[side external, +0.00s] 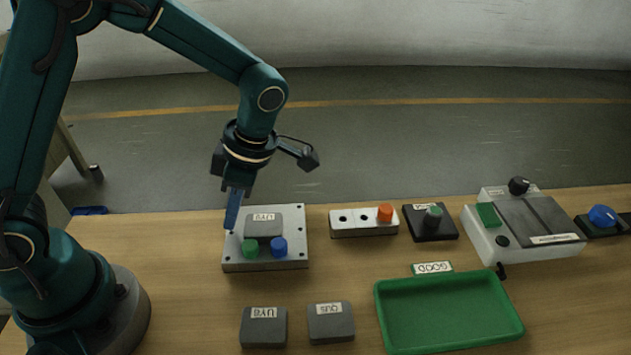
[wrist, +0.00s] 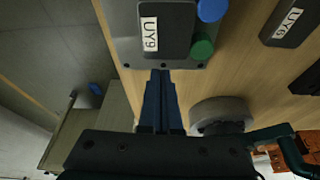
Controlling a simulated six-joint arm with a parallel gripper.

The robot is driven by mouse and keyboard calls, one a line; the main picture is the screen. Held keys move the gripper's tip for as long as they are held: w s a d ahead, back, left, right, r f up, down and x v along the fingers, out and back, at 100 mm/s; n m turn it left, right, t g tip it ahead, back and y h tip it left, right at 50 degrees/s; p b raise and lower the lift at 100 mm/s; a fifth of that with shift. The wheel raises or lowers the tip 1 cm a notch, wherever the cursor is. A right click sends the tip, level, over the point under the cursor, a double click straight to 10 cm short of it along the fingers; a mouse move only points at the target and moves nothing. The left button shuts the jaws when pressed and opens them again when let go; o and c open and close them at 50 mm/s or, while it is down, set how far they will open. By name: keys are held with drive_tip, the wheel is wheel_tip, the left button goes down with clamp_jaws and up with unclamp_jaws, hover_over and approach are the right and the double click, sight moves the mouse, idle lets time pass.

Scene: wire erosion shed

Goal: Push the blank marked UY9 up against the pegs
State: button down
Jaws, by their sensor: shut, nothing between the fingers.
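The blank marked UY9 (side external: 264,217) is a dark grey block lying on a light grey metal plate (side external: 297,225). It also shows in the wrist view (wrist: 175,32), its white label at the left. A green peg (side external: 250,249) and a blue peg (side external: 279,248) stand on the plate on the blank's camera side in the side view. Both pegs, green (wrist: 202,47) and blue (wrist: 212,9), are close beside it in the wrist view; I cannot tell whether they touch it. My gripper (side external: 231,226) is shut and empty, its fingertips (wrist: 160,73) at the plate's left edge, apart from the blank.
Two other grey blanks, one marked UY6 (side external: 263,328) and another (side external: 330,323), lie in front of the plate. A green tray (side external: 386,330) is at front right. A white block with an orange knob (side external: 362,229), a black switch box (side external: 431,232) and a grey instrument (side external: 490,245) stand right.

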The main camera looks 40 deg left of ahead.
drive_tip(key=shift+s+a, duration=0.65)
drive_tip(key=shift+a, duration=0.2)
drive_tip(key=shift+a+r, duration=0.1)
drive_tip(key=shift+r, duration=0.15)
drive_tip(key=v, duration=0.9)
drive_tip(key=s+r+m+t+h, duration=0.1)
drive_tip(key=s+m+t, duration=0.3)
drive_tip(key=m, duration=0.9)
drive_tip(key=s+r+m+t+h, duration=0.1)
drive_tip(key=s+m+t, duration=0.3)
drive_tip(key=m, duration=0.8)
drive_tip(key=shift+r+m+h, duration=0.4)
drive_tip(key=shift+h, duration=0.1)
